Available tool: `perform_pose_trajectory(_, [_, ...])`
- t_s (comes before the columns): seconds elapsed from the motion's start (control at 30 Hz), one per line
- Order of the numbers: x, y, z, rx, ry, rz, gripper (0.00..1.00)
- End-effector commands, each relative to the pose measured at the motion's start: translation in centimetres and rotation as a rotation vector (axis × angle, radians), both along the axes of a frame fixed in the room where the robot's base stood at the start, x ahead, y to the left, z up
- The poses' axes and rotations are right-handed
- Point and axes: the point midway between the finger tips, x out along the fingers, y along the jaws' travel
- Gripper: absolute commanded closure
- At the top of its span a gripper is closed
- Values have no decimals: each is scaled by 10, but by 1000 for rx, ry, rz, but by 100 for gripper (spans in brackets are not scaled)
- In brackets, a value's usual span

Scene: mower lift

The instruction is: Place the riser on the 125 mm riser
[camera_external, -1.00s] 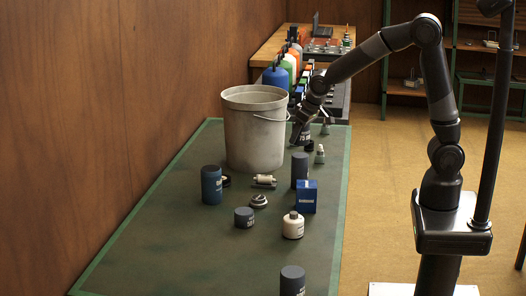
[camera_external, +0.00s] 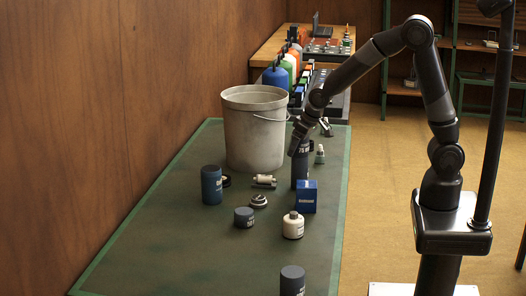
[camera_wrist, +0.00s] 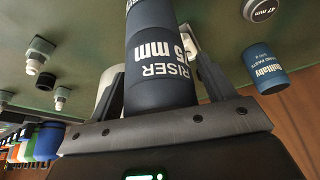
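My gripper (camera_external: 300,139) is shut on a dark blue-grey riser (camera_wrist: 160,72), with one finger on each side. In the wrist view its white lettering reads RISER and partly "5 mm". In the external view the held riser (camera_external: 303,149) is upright, directly above a taller dark riser (camera_external: 299,174) standing on the green table. In the wrist view the lower riser (camera_wrist: 150,16) shows just beyond the held one, roughly in line with it. The two look touching or nearly so; I cannot tell whether a gap remains. The lower riser's size marking is not readable.
A large grey bucket (camera_external: 254,135) stands to the left. A small grey cone-shaped piece (camera_external: 319,156) stands to the right.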

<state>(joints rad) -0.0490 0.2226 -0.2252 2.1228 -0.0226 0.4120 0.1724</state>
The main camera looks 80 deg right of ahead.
Motion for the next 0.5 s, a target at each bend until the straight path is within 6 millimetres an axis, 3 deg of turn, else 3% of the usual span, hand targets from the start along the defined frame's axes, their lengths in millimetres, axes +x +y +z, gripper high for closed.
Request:
perform_pose_trajectory(0.27, [0,0,1,0,0,0,23])
perform_pose_trajectory(0.5, [-7,3,23,1,-4,1,23])
